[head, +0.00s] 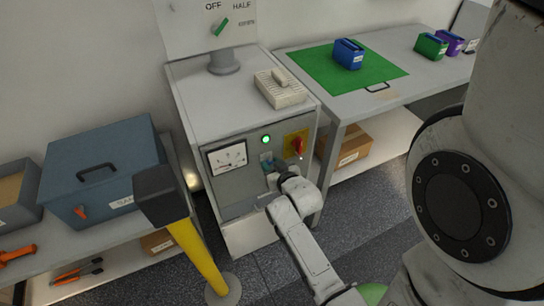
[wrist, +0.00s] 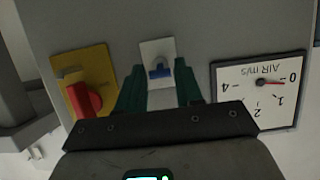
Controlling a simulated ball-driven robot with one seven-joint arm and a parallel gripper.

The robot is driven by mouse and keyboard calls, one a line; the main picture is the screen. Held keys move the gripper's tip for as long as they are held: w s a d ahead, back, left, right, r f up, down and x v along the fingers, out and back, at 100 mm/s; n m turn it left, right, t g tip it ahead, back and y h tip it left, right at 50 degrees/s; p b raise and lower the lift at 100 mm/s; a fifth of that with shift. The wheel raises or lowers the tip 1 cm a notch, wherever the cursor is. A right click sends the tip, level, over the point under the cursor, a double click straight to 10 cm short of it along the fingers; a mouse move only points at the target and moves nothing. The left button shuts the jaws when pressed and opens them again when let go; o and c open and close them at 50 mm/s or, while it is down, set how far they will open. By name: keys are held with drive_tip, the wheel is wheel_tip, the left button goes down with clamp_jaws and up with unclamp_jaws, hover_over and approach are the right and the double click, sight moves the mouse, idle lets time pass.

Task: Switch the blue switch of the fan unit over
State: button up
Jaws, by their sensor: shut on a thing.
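The fan unit (head: 240,190) is a grey cabinet in the middle of the head view. Its blue switch sits on a small white plate and shows in the wrist view (wrist: 160,71) between my fingers. In the head view the switch is mostly hidden by my gripper (head: 268,164). My gripper also shows in the wrist view (wrist: 159,80), its two green fingers at either side of the switch, shut on it. The wrist view is upside down, and I cannot tell for sure which way the switch is thrown.
A red knob on a yellow plate (head: 297,145) is close to my gripper. An air gauge (head: 228,157) has its needle near 0 in the wrist view; a green lamp (head: 266,139) is lit. A yellow post (head: 195,250) stands at front left. A table (head: 395,85) is at right.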

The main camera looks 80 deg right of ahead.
drive_tip(key=shift+w+d+r+g+y+p, duration=0.15)
drive_tip(key=shift+r+g+y+p, duration=0.5)
drive_tip(key=shift+p, duration=1.2)
drive_tip(key=shift+f+y, duration=0.25)
drive_tip(key=shift+y, duration=0.1)
drive_tip(key=o, duration=1)
drive_tip(key=shift+o, duration=0.2)
drive_tip(key=v, duration=1)
drive_tip(key=shift+a+r, duration=0.3)
